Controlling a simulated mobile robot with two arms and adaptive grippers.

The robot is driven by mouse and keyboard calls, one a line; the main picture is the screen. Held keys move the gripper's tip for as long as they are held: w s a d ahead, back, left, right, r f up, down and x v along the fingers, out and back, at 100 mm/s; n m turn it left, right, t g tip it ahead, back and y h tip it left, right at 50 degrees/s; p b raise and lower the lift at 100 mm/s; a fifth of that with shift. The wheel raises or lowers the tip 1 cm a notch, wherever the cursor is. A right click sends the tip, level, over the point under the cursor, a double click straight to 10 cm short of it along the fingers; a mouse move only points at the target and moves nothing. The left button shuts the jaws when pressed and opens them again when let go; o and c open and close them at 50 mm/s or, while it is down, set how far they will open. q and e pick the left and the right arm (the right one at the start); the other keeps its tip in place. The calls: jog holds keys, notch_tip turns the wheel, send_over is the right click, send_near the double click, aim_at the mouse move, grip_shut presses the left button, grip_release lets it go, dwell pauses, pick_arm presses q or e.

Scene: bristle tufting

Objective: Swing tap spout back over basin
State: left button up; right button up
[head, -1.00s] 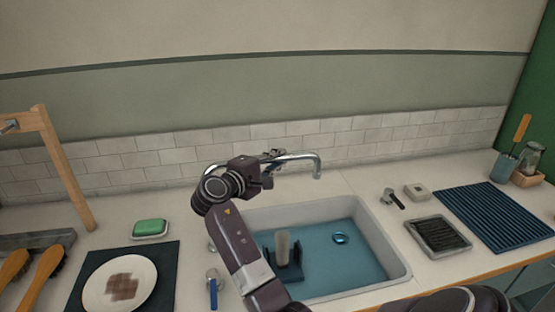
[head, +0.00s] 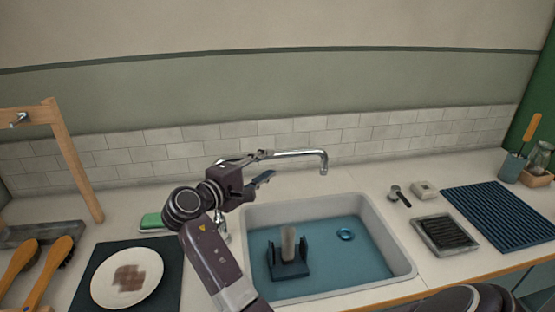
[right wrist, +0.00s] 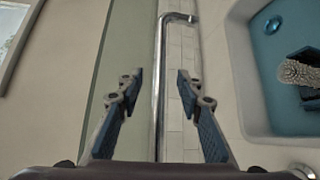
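The chrome tap spout (head: 295,154) runs to the right along the back of the sink, its bent tip in front of the tiles, at the back of the basin (head: 405,262) in the picture. My right gripper (head: 257,170) is by the left part of the spout. In the right wrist view its fingers (right wrist: 159,82) are open, one on each side of the spout (right wrist: 160,45), with gaps to both. The spout's base is partly hidden by my gripper. My left gripper is not in view.
The basin has blue water, a dark stand (head: 289,269) holding a pale upright piece, and a blue ring (head: 345,235). A green sponge (head: 152,220) and a stained plate (head: 103,289) lie left. A drain tray (head: 462,246) and blue ribbed mat (head: 512,228) lie right.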

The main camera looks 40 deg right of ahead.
jog(key=shift+v, duration=1.55)
